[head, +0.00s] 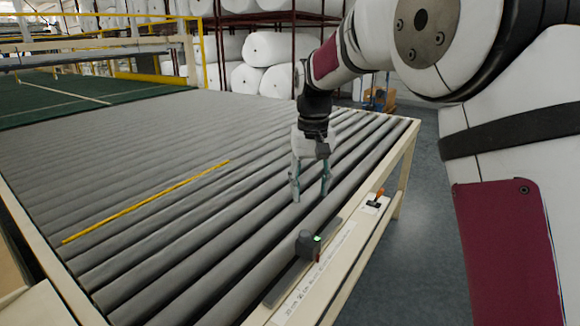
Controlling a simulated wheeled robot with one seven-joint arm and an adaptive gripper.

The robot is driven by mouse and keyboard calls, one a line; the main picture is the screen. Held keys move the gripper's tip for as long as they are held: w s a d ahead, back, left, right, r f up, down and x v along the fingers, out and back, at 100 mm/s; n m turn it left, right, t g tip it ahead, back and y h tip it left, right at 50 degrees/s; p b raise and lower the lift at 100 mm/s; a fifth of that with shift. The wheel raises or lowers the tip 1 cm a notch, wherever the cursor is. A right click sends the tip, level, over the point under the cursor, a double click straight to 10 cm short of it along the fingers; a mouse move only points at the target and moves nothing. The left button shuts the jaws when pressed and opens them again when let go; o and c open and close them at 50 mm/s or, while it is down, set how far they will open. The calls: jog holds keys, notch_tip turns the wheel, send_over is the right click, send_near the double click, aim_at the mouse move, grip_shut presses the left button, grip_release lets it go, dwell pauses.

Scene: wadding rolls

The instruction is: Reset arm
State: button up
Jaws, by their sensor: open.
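My gripper (311,188) hangs pointing down over the grey rollers of the conveyor (180,170), near its right edge. Its two fingers are apart, with nothing between them. My white and dark red arm reaches in from the right side of the head view. I cannot tell how far the fingertips are above the rollers.
A small dark device with a green light (308,244) sits on a rail at the conveyor's near edge. An orange-handled switch (376,197) is on the frame. A yellow strip (147,202) lies across the rollers. White rolls (268,48) fill racks behind. Open floor (420,240) lies right.

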jog(key=s+d+r+t, duration=0.1)
jog(key=s+d+r, duration=0.25)
jog(key=s, duration=0.45)
jog(key=s+d+r+t, duration=0.1)
jog(key=s+d+r, duration=0.3)
jog(key=s, duration=0.5)
jog(key=s+d+f+t, duration=0.1)
jog(key=s+f, duration=0.1)
jog(key=s, duration=0.6)
jog(key=s+d+f+m+t, duration=0.1)
jog(key=s+d, duration=0.1)
jog(key=s, duration=0.6)
jog(key=shift+s+f, duration=0.2)
jog(key=shift+f, duration=0.15)
